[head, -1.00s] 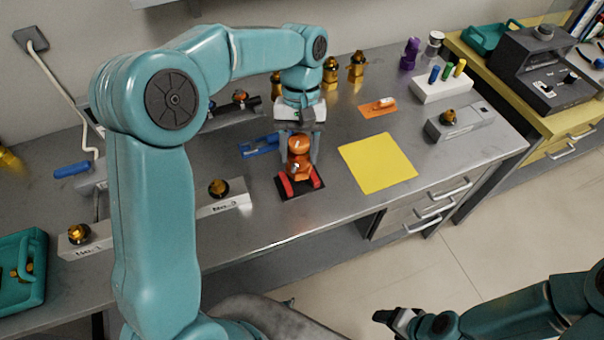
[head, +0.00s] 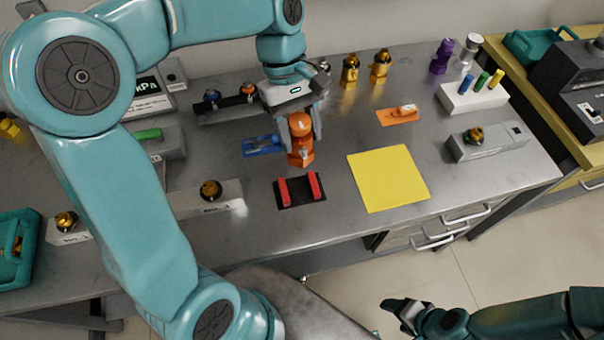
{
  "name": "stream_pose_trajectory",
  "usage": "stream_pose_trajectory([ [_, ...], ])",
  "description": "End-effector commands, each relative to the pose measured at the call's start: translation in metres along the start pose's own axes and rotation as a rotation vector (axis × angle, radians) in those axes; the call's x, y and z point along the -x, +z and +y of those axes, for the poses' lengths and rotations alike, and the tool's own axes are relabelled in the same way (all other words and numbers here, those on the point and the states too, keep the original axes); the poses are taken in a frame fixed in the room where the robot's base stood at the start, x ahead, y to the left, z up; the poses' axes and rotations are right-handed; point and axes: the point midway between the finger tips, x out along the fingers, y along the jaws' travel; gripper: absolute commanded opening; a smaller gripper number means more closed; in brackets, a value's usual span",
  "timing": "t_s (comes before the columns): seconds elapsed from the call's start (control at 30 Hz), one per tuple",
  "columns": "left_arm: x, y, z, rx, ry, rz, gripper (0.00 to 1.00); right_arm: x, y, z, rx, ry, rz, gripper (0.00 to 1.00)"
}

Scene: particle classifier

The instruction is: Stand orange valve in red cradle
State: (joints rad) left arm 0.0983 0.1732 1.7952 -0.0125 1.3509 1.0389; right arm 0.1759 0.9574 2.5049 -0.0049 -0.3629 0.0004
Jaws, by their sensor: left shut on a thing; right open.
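The orange valve (head: 300,149) is upright between the fingers of my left gripper (head: 300,133), which is shut on it. It appears raised off the table, behind the red cradle. The red cradle (head: 314,185) has two red rails on a black base and lies empty on the table just in front of the valve. My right gripper (head: 396,312) is open and empty, low in the view, in front of the table and far from the valve.
A yellow mat (head: 388,178) lies right of the cradle. A blue holder (head: 258,146) is just left of the valve. An orange pad (head: 397,116) is behind the mat. Brass valves (head: 349,72) stand at the back. Grey blocks (head: 207,204) with brass parts are at the left.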

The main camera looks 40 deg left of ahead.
Motion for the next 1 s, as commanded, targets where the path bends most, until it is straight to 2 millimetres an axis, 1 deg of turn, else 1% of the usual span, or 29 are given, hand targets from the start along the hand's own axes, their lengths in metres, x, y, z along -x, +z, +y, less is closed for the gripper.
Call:
stream_pose_trajectory([
  [0.03,-0.015,-0.006,-0.002,0.002,-0.004,-0.003,0.00,-0.002,0.000,0.001,0.000,0.000,0.000,0.70],
  [0.2,-0.058,-0.024,-0.002,0.000,-0.004,-0.002,0.00,-0.005,0.000,0.002,0.000,0.000,0.000,0.70],
  [0.33,-0.083,-0.035,-0.001,-0.001,-0.002,-0.001,0.00,-0.005,0.000,0.002,0.000,0.000,0.000,0.70],
  [0.4,-0.091,-0.039,0.001,-0.002,-0.001,0.000,0.00,-0.006,0.000,0.002,0.000,0.000,0.000,0.70],
  [0.57,-0.102,-0.045,0.002,-0.001,-0.001,0.000,0.00,-0.006,0.000,0.002,0.000,0.000,0.000,0.70],
  [0.7,-0.123,-0.054,0.003,-0.001,-0.002,-0.001,0.00,-0.007,0.000,0.003,0.000,0.000,0.000,0.70],
  [0.8,-0.133,-0.059,0.004,-0.002,0.000,0.000,0.00,-0.007,0.000,0.003,0.000,0.000,0.000,0.70],
  [1.0,-0.136,-0.060,0.004,-0.003,0.001,0.001,0.00,-0.007,0.000,0.003,0.000,0.000,0.000,0.70],
])
